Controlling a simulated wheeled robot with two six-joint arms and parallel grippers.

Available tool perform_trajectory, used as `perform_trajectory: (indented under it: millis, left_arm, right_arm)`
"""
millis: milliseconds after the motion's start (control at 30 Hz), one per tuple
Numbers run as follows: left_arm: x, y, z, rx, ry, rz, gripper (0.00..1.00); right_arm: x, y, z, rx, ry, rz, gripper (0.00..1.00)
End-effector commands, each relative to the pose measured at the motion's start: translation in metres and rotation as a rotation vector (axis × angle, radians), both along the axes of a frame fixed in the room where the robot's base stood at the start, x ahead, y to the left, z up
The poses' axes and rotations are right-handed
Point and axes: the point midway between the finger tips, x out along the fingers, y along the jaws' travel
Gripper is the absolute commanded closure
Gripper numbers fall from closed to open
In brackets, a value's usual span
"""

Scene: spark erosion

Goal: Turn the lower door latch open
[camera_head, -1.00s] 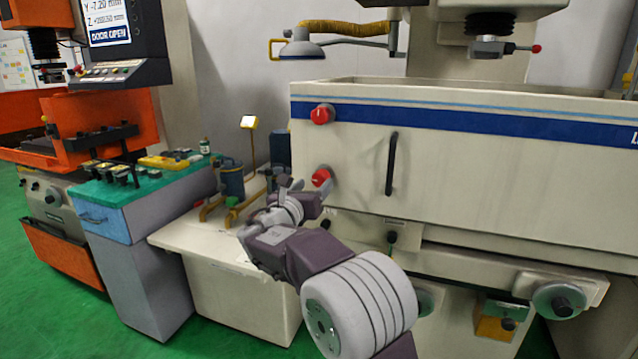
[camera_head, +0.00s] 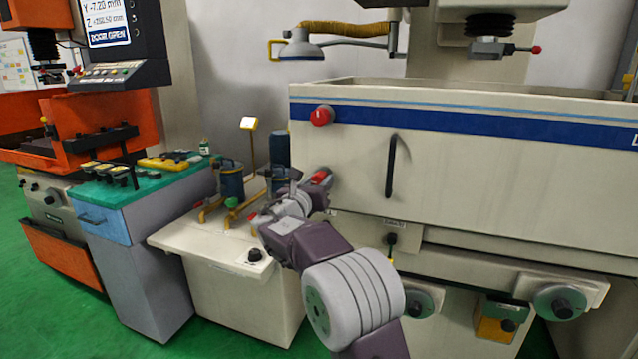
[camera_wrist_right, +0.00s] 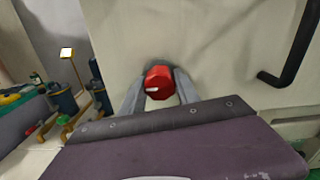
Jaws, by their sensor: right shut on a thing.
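The lower door latch is a red knob (camera_head: 320,176) on the left part of the cream machine door (camera_head: 450,180). My right gripper (camera_head: 308,186) is at this latch and partly hides it. In the right wrist view the red latch (camera_wrist_right: 158,82) sits between the two grey fingers of my right gripper (camera_wrist_right: 159,92), which are shut on it. A pale mark shows on the latch's face. The upper latch, another red knob (camera_head: 321,115), is higher on the door, on the blue stripe. My left gripper is not in view.
A black door handle (camera_head: 391,166) stands right of the latches; it also shows in the right wrist view (camera_wrist_right: 290,50). A low cream cabinet (camera_head: 200,240) with blue canisters (camera_head: 231,182) stands to the left. Handwheels (camera_head: 558,302) are below the door.

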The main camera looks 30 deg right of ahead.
Motion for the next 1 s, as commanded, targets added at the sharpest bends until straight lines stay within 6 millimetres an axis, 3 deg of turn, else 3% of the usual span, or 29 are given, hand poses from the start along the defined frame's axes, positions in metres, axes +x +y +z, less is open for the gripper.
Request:
perform_trajectory:
  millis: [367,1000]
  left_arm:
    - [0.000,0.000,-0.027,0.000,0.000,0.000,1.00]
    - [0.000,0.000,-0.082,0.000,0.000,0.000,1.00]
  right_arm:
    - [0.000,0.000,-0.004,0.134,-0.160,-0.001,1.00]
    - [0.000,0.000,-0.004,0.530,-0.623,0.000,1.00]
